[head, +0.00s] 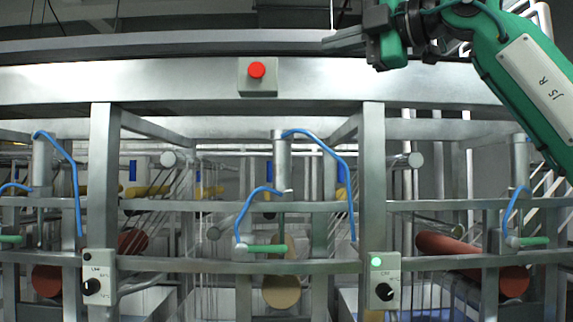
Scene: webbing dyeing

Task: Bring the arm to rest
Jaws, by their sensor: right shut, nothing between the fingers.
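My right arm (505,60) is green and comes in from the upper right, raised in front of the machine. My right gripper (343,40) points left near the top of the head view, in front of the machine's upper beam. Its grey fingers are together and hold nothing. It is apart from the red button below and to its left. My left gripper is out of view.
A metal frame machine fills the view. A red button (257,70) sits on its upper beam. Two switch boxes with black knobs hang on the posts, a left one (98,278) and a right one (384,280) with a lit green lamp. Blue hoses, green handles (264,248) and rollers show between.

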